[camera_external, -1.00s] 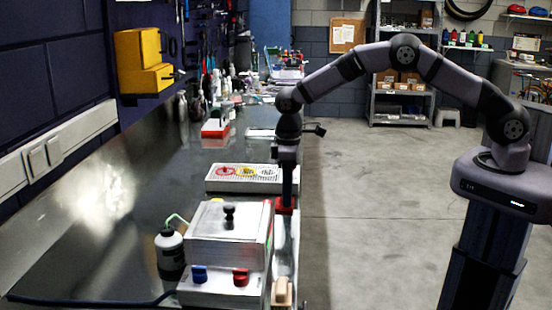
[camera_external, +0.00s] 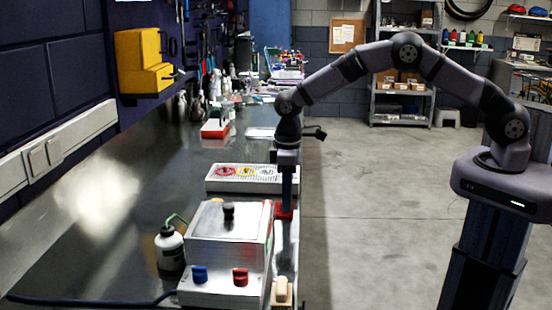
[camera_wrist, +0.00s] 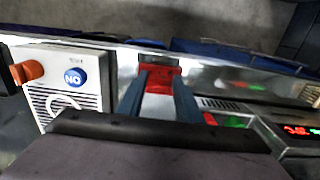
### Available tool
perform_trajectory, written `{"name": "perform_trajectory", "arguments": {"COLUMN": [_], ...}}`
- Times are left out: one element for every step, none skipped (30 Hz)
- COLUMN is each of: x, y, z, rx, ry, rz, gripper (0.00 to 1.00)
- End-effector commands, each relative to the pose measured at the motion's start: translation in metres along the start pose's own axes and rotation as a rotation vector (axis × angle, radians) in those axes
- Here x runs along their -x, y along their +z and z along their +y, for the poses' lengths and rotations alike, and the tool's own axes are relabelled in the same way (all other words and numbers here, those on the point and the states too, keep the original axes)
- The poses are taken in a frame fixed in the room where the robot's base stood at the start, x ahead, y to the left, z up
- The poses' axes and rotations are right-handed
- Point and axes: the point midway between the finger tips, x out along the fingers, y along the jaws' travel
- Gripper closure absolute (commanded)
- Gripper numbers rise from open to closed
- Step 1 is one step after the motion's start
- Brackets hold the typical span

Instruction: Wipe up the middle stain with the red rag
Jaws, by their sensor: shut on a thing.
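The red rag (camera_external: 284,212) is held at the tips of my gripper (camera_external: 288,205), beside the right side of the metal box on the bench. It is low, at the bench's right edge strip; I cannot tell whether it touches the surface. In the wrist view the rag (camera_wrist: 160,78) shows red between the two blue-grey fingers of my gripper (camera_wrist: 158,80), over a shiny metal surface. The middle stain cannot be made out in either view; the rag, gripper and metal box may hide it.
The metal box (camera_external: 228,238) with blue and red knobs stands close left of my gripper. A white perforated tray (camera_external: 215,184) lies behind it. A white bottle (camera_external: 170,250) stands left of the box. A wooden-handled thing (camera_external: 283,290) is at the near bench edge. Open floor lies right.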

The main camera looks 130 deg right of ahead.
Motion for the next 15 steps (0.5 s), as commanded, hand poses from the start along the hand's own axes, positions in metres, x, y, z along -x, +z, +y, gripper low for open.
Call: {"name": "perform_trajectory", "arguments": {"x": [0.000, 0.001, 0.002, 0.004, 0.005, 0.008, 0.011, 0.013, 0.017, 0.020, 0.023, 0.027, 0.030, 0.033, 0.036], "y": [0.001, 0.001, 0.001, 0.001, 0.001, 0.000, 0.000, 0.000, 0.000, 0.000, 0.000, 0.000, 0.000, 0.000, 0.000], "z": [0.000, 0.000, 0.000, 0.000, 0.000, 0.000, 0.000, 0.000, 0.000, 0.000, 0.000, 0.000, 0.000, 0.000, 0.000], "rx": [0.000, 0.000, 0.000, 0.000, 0.000, 0.000, 0.000, 0.000, 0.000, 0.000, 0.000, 0.000, 0.000, 0.000, 0.000], "ry": [-0.001, -0.001, -0.001, -0.001, -0.001, 0.000, 0.000, 0.000, 0.000, 0.000, 0.000, 0.000, 0.000, 0.000, 0.000], "rz": [-0.003, -0.003, -0.002, -0.002, -0.002, -0.001, -0.001, -0.001, -0.001, -0.001, 0.000, 0.000, 0.000, 0.000, 0.000], "gripper": [0.89, 0.89, 0.89, 0.89, 0.89, 0.89, 0.89, 0.89, 0.89, 0.89, 0.89, 0.89, 0.89, 0.89, 0.89]}}
